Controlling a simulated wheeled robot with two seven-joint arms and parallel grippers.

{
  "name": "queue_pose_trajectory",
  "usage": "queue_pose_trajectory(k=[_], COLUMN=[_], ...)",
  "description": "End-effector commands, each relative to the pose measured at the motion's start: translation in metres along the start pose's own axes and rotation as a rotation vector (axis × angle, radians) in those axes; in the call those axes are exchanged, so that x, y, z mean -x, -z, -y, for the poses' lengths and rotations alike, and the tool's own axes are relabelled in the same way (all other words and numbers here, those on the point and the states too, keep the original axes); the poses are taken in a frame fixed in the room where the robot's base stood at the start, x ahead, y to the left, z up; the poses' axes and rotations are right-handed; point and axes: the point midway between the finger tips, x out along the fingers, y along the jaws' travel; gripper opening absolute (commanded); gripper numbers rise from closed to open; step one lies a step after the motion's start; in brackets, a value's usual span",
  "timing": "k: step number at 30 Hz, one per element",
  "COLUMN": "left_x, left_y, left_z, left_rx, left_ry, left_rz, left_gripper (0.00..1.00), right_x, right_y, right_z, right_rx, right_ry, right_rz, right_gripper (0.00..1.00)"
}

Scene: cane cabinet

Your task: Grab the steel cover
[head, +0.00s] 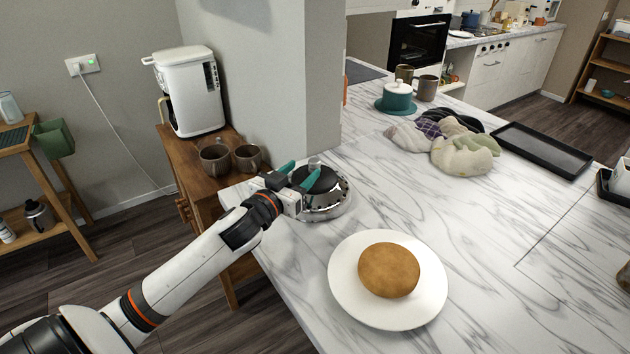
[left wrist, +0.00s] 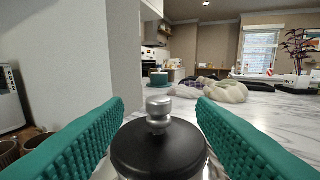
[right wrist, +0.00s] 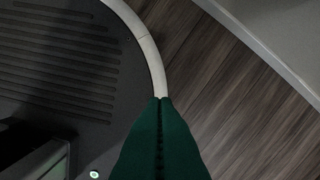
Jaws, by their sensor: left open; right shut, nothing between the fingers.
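The steel cover (head: 322,205) sits on the marble counter near its left edge in the head view. It has a shiny metal lower rim, a black top and a metal knob. The left wrist view shows its black top (left wrist: 160,150) and silver knob (left wrist: 159,108) close up. My left gripper (head: 298,176) is at the cover, open, with its teal fingers to either side of the knob and not closed on it. My right gripper (right wrist: 162,102) is shut and empty, pointing down over the floor in the right wrist view; it is not seen in the head view.
A white plate (head: 340,292) with a round brown bread (head: 389,269) lies in front of the cover. Cloths (head: 462,155), a black tray (head: 541,150) and a teal lidded pot (head: 397,97) are further back. A wall corner (head: 323,80) stands just behind the cover.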

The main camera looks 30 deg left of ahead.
Motion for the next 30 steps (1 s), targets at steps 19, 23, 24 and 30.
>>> queue_pose_trajectory(k=[19, 23, 24, 30], left_x=[-0.064, -0.064, -0.064, -0.064], left_y=[0.005, 0.006, 0.006, 0.006], left_z=[-0.001, -0.001, -0.001, -0.001], left_rx=[0.000, 0.000, 0.000, 0.000], left_ry=[0.000, 0.000, 0.000, 0.000], left_rz=[-0.001, -0.001, -0.001, -0.001], left_gripper=[0.51, 0.51, 0.51, 0.20], right_x=[0.017, 0.017, 0.017, 0.017], right_y=[-0.007, -0.007, -0.007, -0.006], right_z=[0.006, 0.006, 0.006, 0.006], right_rx=[0.001, 0.001, 0.001, 0.000], right_ry=[0.007, 0.007, 0.007, 0.007], right_rz=[0.008, 0.008, 0.008, 0.007], right_gripper=[0.00, 0.00, 0.00, 0.00])
